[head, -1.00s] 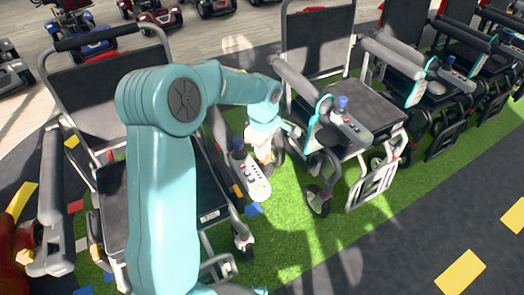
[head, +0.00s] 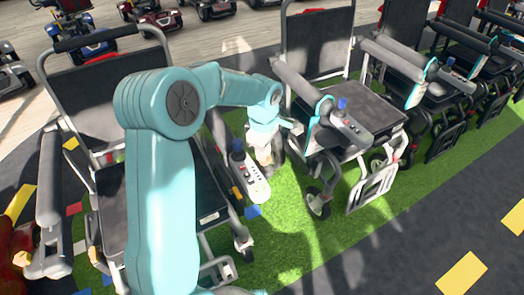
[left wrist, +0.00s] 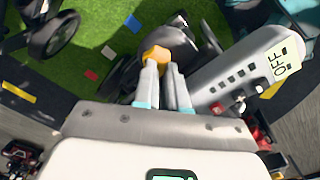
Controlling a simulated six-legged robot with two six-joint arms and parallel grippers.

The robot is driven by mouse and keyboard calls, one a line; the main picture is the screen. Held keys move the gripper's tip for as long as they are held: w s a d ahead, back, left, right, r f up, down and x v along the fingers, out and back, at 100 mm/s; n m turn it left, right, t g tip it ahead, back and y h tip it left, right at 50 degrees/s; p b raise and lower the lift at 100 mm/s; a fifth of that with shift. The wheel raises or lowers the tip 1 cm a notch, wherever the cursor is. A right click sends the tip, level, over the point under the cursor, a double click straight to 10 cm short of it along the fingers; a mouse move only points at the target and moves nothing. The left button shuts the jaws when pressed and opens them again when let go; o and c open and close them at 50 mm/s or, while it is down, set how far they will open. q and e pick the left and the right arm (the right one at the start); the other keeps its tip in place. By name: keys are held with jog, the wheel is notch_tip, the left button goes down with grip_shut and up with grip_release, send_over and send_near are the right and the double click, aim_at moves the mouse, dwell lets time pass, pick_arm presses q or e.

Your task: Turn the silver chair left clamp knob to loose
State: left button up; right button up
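An orange knob (left wrist: 157,55) shows at the fingertips of my left gripper (left wrist: 161,66) in the left wrist view. The fingertips are slightly apart and overlap its near edge; whether they press on it is unclear. In the head view my left gripper (head: 264,152) is low between two wheelchairs, and the knob cannot be made out. The nearest wheelchair (head: 112,90) is partly hidden by my arm. The second wheelchair (head: 365,108), with a silver-grey frame, stands to the right of the gripper. I cannot tell which chair carries the knob. My right gripper is not in view.
A grey joystick panel (head: 252,180) is close beside the gripper. In the left wrist view a control panel (left wrist: 232,85) with an OFF label (left wrist: 285,63) lies right of the fingers. More wheelchairs (head: 440,85) stand at the right; scooters (head: 85,40) stand behind. Green floor (head: 290,235) is clear in front.

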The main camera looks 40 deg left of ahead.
pick_arm(q)
jog(key=o, duration=0.7)
jog(key=shift+w+d+f, duration=0.1)
jog(key=shift+d+f, duration=0.05)
jog(key=shift+f, duration=0.4)
jog(key=shift+w+d+f, duration=0.1)
jog(key=shift+d+f, duration=0.05)
jog(key=shift+f, duration=0.35)
jog(key=shift+s, duration=0.2)
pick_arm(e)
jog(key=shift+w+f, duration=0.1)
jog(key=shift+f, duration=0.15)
pick_arm(q)
jog(key=shift+r, duration=0.1)
jog(key=r+p, duration=0.1)
jog(key=r, duration=0.5)
jog(key=r+p, duration=0.2)
jog(key=r, duration=0.4)
jog(key=r+p, duration=0.1)
jog(key=r, duration=0.5)
jog(key=shift+w+a+r, duration=0.15)
jog(key=shift+w+a, duration=0.05)
jog(key=shift+a, duration=0.1)
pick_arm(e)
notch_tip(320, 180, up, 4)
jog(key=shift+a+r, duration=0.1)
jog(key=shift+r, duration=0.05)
